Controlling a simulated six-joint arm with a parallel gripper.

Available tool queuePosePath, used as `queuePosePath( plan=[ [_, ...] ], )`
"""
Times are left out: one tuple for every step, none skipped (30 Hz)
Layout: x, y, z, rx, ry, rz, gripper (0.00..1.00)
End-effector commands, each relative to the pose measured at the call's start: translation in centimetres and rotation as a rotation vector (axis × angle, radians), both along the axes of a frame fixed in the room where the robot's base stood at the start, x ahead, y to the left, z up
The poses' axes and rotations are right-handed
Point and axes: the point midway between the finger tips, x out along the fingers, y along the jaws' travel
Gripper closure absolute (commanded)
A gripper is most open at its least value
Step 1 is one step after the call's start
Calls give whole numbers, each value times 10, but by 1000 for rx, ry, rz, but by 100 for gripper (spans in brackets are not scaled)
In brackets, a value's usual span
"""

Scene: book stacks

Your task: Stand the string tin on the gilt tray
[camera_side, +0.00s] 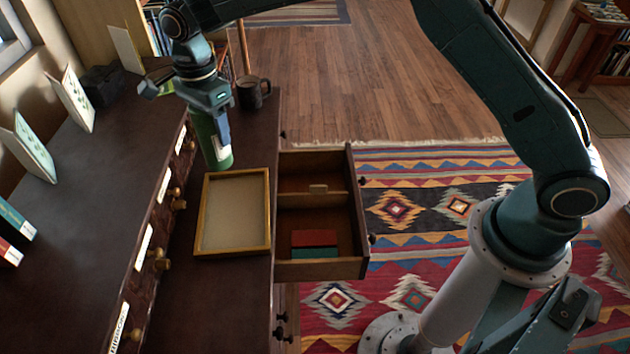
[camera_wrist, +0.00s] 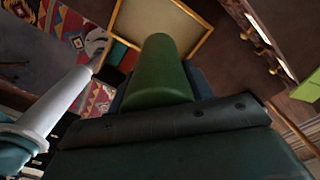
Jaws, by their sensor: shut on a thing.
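The string tin (camera_side: 212,142) is a green cylinder with a pale label, upright in the side view. My gripper (camera_side: 208,112) is shut on its upper part from above. The tin is at the far edge of the gilt tray, and I cannot tell whether its base touches the surface. The gilt tray (camera_side: 235,171) has a gold rim and a bare beige floor; it lies flat on the dark desk. In the wrist view the tin (camera_wrist: 160,72) covers part of the tray (camera_wrist: 196,50), and the fingertips are mostly hidden.
An open drawer (camera_side: 348,215) right of the tray holds a red and a teal book (camera_side: 314,238). A dark mug (camera_side: 253,93) stands behind the tin. A raised ledge with small knobs (camera_side: 178,200) runs along the left. The desk nearer the camera is clear.

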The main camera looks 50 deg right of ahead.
Motion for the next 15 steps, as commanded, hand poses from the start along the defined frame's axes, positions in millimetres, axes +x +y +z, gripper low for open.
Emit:
queuePosePath(
  plan=[
    [0,0,-10,-1,4,0,78],
    [0,0,-16,-1,3,0,78],
    [-1,0,-24,-1,4,0,78],
    [0,0,-29,-1,3,0,78],
    [0,0,-35,-1,4,0,78],
    [0,0,-43,-1,3,0,78],
    [0,0,-48,-1,4,0,78],
    [-1,0,-54,-1,3,0,78],
    [-1,0,-62,-1,4,0,78],
    [0,0,-68,-1,4,0,78],
    [0,0,-73,-1,3,0,78],
    [0,0,-81,-1,3,0,78],
    [0,0,-86,-1,3,0,78],
    [0,0,-92,-1,3,0,78],
    [0,0,-98,-1,2,0,78]
  ],
)
